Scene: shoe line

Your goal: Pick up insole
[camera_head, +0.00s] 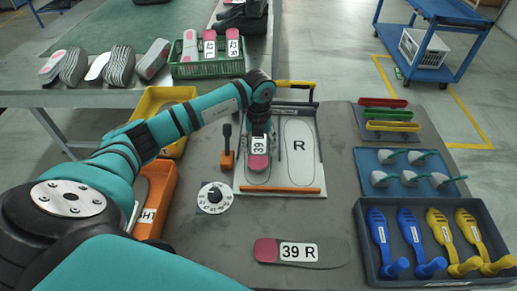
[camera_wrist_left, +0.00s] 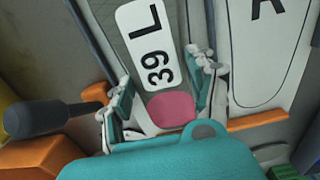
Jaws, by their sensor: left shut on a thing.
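A grey insole with a pink heel and a "39 L" label (camera_head: 259,162) is at the left half of a white fixture board (camera_head: 317,168). My left gripper (camera_head: 260,137) points down over it and is shut on it. In the left wrist view one finger is on each side of the insole (camera_wrist_left: 171,110), near the pink end. I cannot tell whether it touches the board. A "39 R" insole (camera_head: 301,253) lies flat on the table in front. My right gripper is not in view.
An orange stop bar (camera_head: 280,189) crosses the board's front, with an "R" outline (camera_head: 299,146) on its right half. A dial (camera_head: 214,198) and an orange clamp (camera_head: 227,158) stand to the left. Trays with shoe trees (camera_head: 405,275) and small tools (camera_head: 380,190) fill the right.

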